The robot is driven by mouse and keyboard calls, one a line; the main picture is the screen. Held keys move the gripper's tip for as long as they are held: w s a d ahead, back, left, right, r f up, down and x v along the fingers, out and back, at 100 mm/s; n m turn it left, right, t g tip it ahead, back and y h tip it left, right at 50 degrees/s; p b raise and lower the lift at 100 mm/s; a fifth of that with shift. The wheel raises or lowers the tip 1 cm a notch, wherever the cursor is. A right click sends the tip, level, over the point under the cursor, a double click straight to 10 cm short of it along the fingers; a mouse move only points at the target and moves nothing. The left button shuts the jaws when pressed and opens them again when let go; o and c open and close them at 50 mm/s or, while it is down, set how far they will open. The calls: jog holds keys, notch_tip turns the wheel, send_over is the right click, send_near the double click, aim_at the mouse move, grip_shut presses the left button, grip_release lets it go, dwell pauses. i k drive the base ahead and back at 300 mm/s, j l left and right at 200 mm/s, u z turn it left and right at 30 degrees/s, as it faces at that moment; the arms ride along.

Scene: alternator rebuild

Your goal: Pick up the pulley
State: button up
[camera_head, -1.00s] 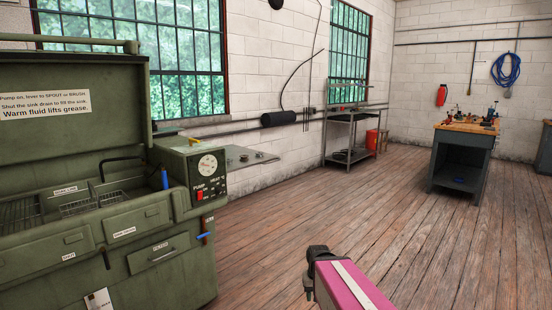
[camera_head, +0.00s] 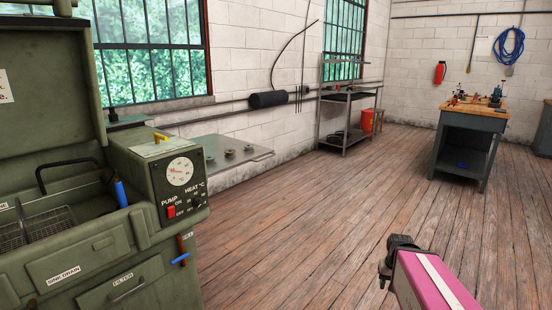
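I cannot pick out the pulley for sure. Small round parts (camera_head: 230,153) sit on a grey metal shelf (camera_head: 198,146) by the wall, behind the green parts washer; they are too small to name. My pink arm link shows at the lower right, with a dark end piece (camera_head: 398,254) over the floor. It is well away from the shelf and the workbench. I cannot make out fingers on it, nor whether it holds anything.
The green parts washer (camera_head: 112,268), with raised lid and control box (camera_head: 165,180), fills the left. A metal rack (camera_head: 344,113) stands by the far window. A workbench (camera_head: 467,124) with several small items stands at the back right. The wooden floor between is clear.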

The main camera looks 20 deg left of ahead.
aim_at(229, 154)
jog(key=i, duration=1.95)
jog(key=i+u, duration=0.15)
jog(key=i, duration=0.35)
jog(key=i+l+u, duration=0.15)
jog(key=i, duration=0.35)
jog(key=i+l+u, duration=0.1)
jog(key=i, duration=0.4)
jog(key=u, duration=1.95)
